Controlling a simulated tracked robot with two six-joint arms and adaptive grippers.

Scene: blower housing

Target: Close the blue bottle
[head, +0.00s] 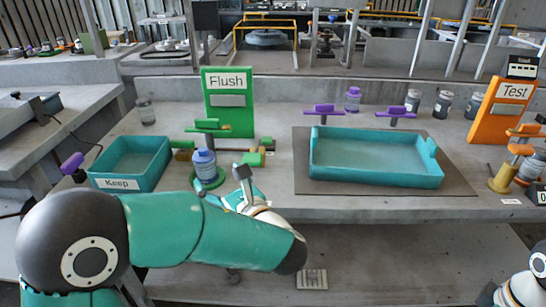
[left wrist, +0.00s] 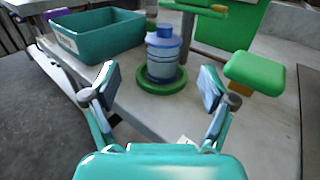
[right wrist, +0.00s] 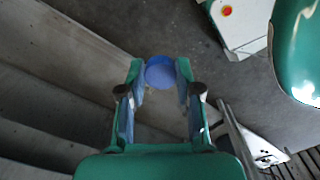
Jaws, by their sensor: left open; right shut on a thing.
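The blue bottle (head: 204,163) stands upright on a round green base (left wrist: 162,88) at the green Flush station. In the left wrist view the bottle (left wrist: 163,62) has a translucent blue body and a narrower blue top. My left gripper (head: 221,184) is open, its fingers pointing at the bottle from the near side. In the left wrist view the bottle appears between the fingertips, a little beyond them. My right gripper (right wrist: 160,82) is shut on a round blue cap (right wrist: 160,73), away from the bottle. The right fingers are outside the head view.
A green stand with a tap (head: 207,126) rises close behind the bottle. A teal Keep bin (head: 130,183) is to its left and green and yellow blocks (head: 254,159) to its right. A large teal tray (head: 375,180) lies farther right.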

